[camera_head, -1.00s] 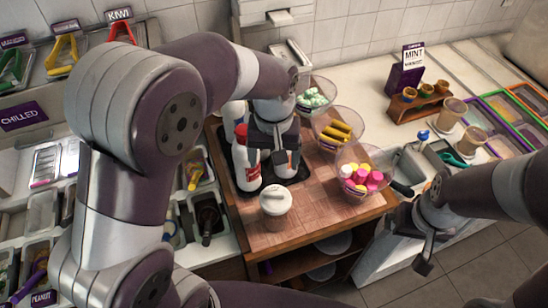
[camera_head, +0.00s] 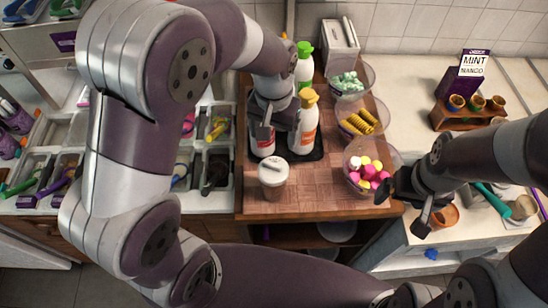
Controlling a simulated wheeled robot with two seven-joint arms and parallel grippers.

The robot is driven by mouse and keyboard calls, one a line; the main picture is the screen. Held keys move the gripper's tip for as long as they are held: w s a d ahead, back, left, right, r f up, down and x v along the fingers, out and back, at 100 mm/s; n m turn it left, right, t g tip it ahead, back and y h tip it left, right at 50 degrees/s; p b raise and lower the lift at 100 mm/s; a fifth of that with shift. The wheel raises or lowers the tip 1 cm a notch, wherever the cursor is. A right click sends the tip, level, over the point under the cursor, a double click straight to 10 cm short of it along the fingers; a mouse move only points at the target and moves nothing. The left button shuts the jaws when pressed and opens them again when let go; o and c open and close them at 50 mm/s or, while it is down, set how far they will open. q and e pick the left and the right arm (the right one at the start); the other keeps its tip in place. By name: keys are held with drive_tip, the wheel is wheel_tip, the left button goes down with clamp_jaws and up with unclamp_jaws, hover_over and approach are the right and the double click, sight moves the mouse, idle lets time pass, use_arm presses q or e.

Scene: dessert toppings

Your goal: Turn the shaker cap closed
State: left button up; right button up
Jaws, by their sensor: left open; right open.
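The shaker (camera_head: 272,182) is a pale cup with a white cap (camera_head: 271,166), standing upright near the front of the wooden counter. Whether its cap is turned open or closed is too small to tell. My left gripper (camera_head: 277,132) is open above and behind the shaker, pointing down among the bottles, apart from the cap. My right gripper (camera_head: 402,205) is open off the counter's right front corner, well to the right of the shaker.
Clear bowls of toppings, one with pink and yellow pieces (camera_head: 369,172), line the right side. The counter's front (camera_head: 320,205) is clear.

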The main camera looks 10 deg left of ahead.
sight(272, 164)
use_arm(q)
wheel_tip(272, 164, down, 11)
drive_tip(key=p, duration=0.2)
drive_tip(key=shift+w+p, duration=0.1)
drive_tip(key=shift+p, duration=0.2)
drive_tip(key=shift+a+f, duration=0.15)
drive_tip(key=shift+f, duration=0.1)
drive_tip(key=shift+s+a+f, duration=0.15)
drive_tip(key=shift+s+a, duration=0.05)
drive_tip(key=shift+a, duration=0.05)
drive_tip(key=shift+w+d, duration=0.1)
drive_tip(key=shift+d, duration=0.15)
drive_tip(key=c, duration=1.1)
drive_tip(key=shift+o, duration=0.2)
drive_tip(key=shift+a, duration=0.1)
use_arm(e)
drive_tip(key=r, duration=0.3)
drive_tip(key=shift+a, duration=0.3)
